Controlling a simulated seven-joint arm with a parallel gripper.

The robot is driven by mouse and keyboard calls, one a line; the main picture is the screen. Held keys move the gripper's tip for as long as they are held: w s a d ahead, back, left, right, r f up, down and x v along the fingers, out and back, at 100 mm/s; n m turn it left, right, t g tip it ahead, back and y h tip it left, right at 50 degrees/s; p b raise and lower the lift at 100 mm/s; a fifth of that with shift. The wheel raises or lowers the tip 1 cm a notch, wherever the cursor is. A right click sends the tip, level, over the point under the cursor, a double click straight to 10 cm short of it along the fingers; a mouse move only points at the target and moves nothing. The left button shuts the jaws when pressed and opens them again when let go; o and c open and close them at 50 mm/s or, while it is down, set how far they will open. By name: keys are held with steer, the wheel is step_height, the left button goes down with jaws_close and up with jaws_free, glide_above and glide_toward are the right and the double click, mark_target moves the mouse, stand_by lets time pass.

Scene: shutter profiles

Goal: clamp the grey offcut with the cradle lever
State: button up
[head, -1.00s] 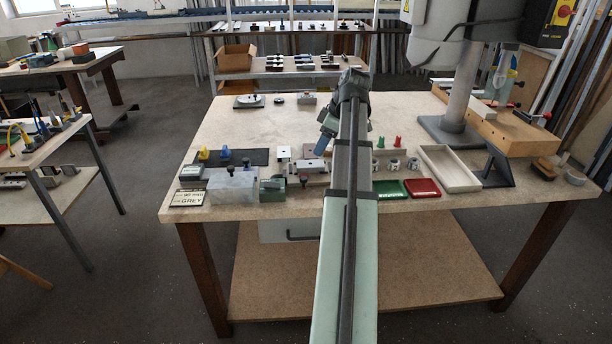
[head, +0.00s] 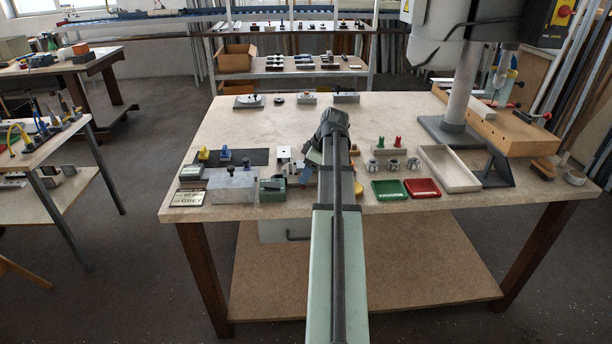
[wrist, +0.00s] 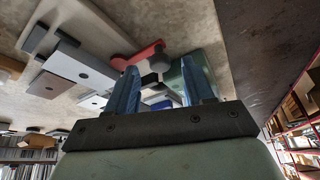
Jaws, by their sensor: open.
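My gripper (head: 306,174) is low over the front middle of the bench, its blue fingers partly hidden by my arm. In the wrist view my gripper (wrist: 160,84) is open, with nothing seen held between its fingers. A red lever (wrist: 138,56) with a dark round knob shows just beyond the fingertips; contact cannot be told. Pale blocks (wrist: 75,70) with small holes lie left of it in that view. A green block (wrist: 188,78) is behind the right finger. My arm hides much of the cradle area in the head view, and I cannot pick out the grey offcut surely.
A sign reading GREY (head: 188,198) lies at the front left, beside a grey box (head: 232,187) with a dark knob. Green (head: 389,190) and red (head: 422,188) trays and a pale tray (head: 450,168) stand right of my arm.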

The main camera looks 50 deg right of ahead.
steer(key=shift+x, duration=0.8)
steer(key=shift+c, duration=0.3)
jaws_close()
